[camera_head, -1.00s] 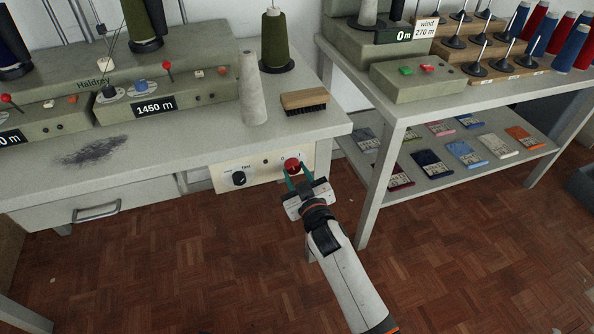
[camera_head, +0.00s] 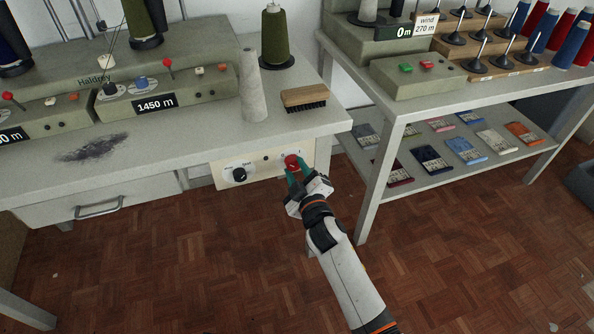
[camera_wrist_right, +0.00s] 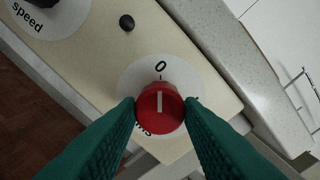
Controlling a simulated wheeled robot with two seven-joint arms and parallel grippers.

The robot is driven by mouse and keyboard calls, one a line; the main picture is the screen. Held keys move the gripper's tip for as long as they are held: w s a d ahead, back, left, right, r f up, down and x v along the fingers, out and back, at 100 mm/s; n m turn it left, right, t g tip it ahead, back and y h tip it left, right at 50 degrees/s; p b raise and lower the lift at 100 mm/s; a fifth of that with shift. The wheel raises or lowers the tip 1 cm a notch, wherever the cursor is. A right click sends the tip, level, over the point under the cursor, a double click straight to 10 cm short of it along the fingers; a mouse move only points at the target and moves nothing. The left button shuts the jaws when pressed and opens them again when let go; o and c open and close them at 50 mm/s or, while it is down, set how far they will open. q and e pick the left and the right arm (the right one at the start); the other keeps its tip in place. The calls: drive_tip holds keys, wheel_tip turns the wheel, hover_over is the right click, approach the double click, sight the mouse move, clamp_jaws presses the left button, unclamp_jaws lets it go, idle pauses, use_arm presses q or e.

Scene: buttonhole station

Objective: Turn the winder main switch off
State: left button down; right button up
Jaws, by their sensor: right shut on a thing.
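The winder main switch is a red round knob (camera_head: 291,161) at the right end of a cream panel (camera_head: 262,167) under the table's front edge. My right gripper (camera_head: 297,171) is shut on it, with teal fingers on either side. In the right wrist view the red knob (camera_wrist_right: 160,107) sits between both fingertips, and its white line points up at the "0" mark (camera_wrist_right: 160,66) on the pale dial. The lettering below the knob is partly hidden by the fingers. My left gripper is out of view.
A black speed knob (camera_head: 239,175) is left of the switch on the same panel. A brush (camera_head: 304,98) and a grey cone (camera_head: 252,88) stand on the table (camera_head: 195,145) above. A shelf unit (camera_head: 384,175) stands close on the right. The floor in front is clear.

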idle(0.3)
drive_tip(key=o, duration=1)
drive_tip(key=shift+s, duration=0.25)
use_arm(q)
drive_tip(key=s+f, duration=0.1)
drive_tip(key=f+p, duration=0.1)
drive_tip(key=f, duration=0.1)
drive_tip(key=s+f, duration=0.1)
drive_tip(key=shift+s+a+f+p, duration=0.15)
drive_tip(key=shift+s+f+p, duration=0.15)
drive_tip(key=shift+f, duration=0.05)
use_arm(e)
drive_tip(key=v, duration=1.1)
drive_tip(key=shift+s, duration=0.25)
drive_tip(key=shift+d, duration=0.1)
